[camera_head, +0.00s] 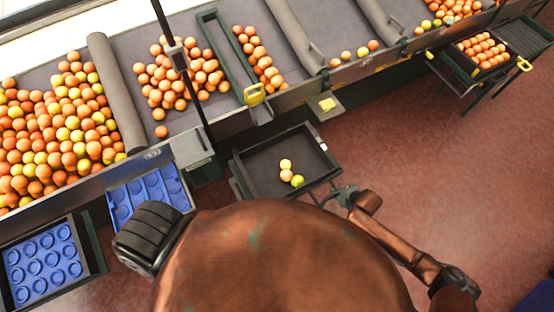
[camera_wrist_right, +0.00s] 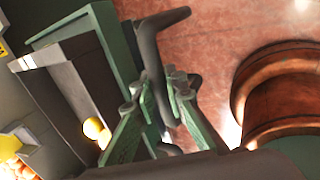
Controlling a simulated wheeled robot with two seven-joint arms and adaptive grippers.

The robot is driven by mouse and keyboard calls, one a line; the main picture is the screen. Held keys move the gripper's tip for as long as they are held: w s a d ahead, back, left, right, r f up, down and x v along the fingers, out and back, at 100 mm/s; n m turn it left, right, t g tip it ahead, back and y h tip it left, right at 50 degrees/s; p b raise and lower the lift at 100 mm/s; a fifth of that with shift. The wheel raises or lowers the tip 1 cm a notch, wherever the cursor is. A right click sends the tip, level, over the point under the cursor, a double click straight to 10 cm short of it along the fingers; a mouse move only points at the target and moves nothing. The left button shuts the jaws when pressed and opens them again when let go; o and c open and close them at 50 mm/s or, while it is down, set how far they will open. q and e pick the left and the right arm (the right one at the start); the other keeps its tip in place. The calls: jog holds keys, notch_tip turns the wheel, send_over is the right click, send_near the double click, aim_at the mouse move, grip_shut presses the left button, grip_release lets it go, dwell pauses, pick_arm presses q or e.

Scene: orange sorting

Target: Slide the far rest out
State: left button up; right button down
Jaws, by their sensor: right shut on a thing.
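A dark crate (camera_head: 262,158) stands on a green-framed rest (camera_head: 236,188) in front of the sorting line, with a few yellow and green fruits inside. In the right wrist view the rest (camera_wrist_right: 112,50) shows as a green frame with a dark bent bar (camera_wrist_right: 152,52) as its handle. My right gripper (camera_head: 346,192) is at the crate's near right corner. In the right wrist view its fingers (camera_wrist_right: 163,97) close around the bar. Another rest stands out at the far right under a crate of oranges (camera_head: 482,50).
The sorting line holds heaps of oranges (camera_head: 180,80) and grey rollers (camera_head: 115,93). Blue cupped trays (camera_head: 150,196) stand at the left, one (camera_head: 44,262) lower down. A yellow handle (camera_head: 254,95) is on the line's edge. Reddish floor (camera_head: 400,150) is clear at the right.

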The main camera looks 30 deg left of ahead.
jog(key=shift+s+d+p, duration=0.35)
jog(key=shift+s+d, duration=0.1)
jog(key=shift+d, duration=0.2)
jog(key=shift+s+d+p, duration=0.3)
jog(key=shift+s+d, duration=0.1)
jog(key=shift+d, duration=0.25)
jog(key=c, duration=1.6)
grip_release()
jog(key=shift+r, duration=0.1)
notch_tip(320, 180, up, 7)
jog(key=p, duration=0.6)
jog(key=shift+p, duration=0.3)
